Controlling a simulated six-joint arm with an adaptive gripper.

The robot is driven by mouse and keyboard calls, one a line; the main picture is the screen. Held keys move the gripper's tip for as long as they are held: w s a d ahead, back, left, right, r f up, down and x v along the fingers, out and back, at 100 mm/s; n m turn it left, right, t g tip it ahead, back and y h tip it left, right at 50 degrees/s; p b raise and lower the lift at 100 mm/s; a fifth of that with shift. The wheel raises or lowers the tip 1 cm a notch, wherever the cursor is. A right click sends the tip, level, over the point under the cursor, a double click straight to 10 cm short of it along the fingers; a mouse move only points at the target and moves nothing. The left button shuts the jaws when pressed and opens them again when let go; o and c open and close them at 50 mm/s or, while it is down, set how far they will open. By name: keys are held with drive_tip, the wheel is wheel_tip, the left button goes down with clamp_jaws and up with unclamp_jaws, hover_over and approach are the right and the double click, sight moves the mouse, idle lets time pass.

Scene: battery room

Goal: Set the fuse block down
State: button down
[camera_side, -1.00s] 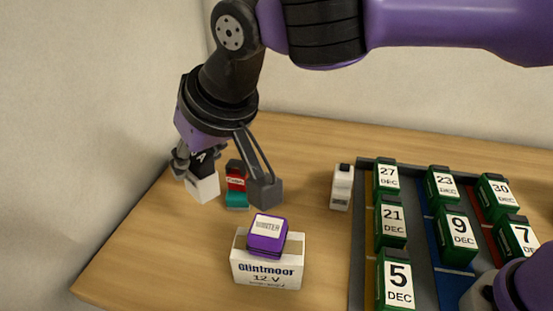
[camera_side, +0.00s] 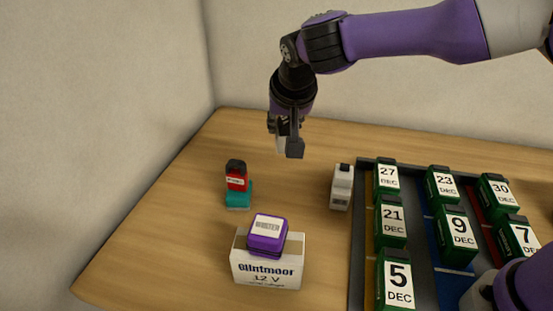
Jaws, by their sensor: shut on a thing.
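My gripper (camera_side: 285,146) is in the air above the back middle of the table, pointing down. It is shut on the fuse block (camera_side: 280,143), of which only a small pale part shows; the fingers hide the rest. The block hangs clear of the wooden table (camera_side: 190,240), with bare wood beneath it.
A red, black-topped piece (camera_side: 237,180) stands on a teal base (camera_side: 238,196) at left. A white block (camera_side: 341,187) stands beside the grey tray (camera_side: 357,250) of dated green batteries. A purple block (camera_side: 267,233) sits on a white box (camera_side: 268,270) in front. The table's left is clear.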

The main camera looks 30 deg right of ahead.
drive_tip(key=w+d+f, duration=0.2)
drive_tip(key=d, duration=0.1)
drive_tip(key=w+d+f, duration=0.2)
drive_tip(key=d, duration=0.1)
drive_tip(key=w+d+f, duration=0.2)
drive_tip(key=d, duration=0.1)
drive_tip(key=shift+w+f, duration=0.1)
drive_tip(key=shift+f, duration=2.3)
drive_tip(key=shift+f, duration=0.15)
drive_tip(key=c, duration=0.6)
unclamp_jaws()
drive_tip(key=shift+o, duration=0.2)
